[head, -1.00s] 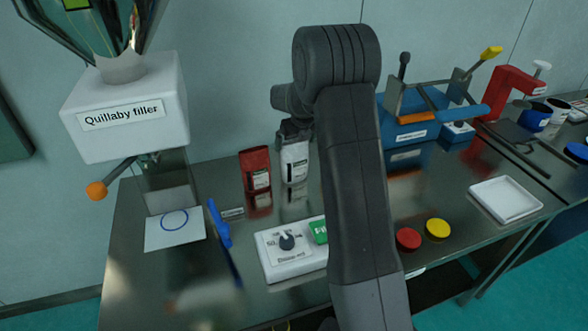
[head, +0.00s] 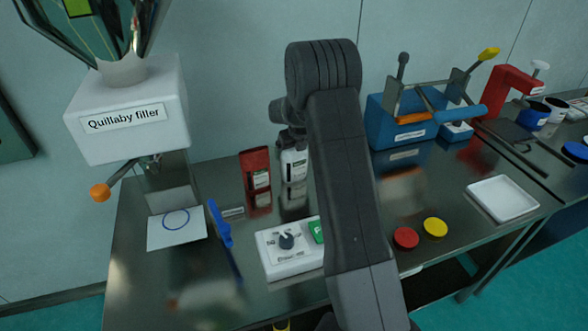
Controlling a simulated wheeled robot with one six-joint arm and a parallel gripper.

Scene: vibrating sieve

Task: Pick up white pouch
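The white pouch (head: 294,165) stands upright on the shiny metal table, just right of the red pouch (head: 256,168).
The Quillaby filler (head: 124,110) stands at the left. A blue-handled tool (head: 220,226) and a white control box (head: 288,258) lie in front. Red (head: 405,237) and yellow (head: 435,227) discs, a white tray (head: 502,198) and a blue machine (head: 391,128) are at the right.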

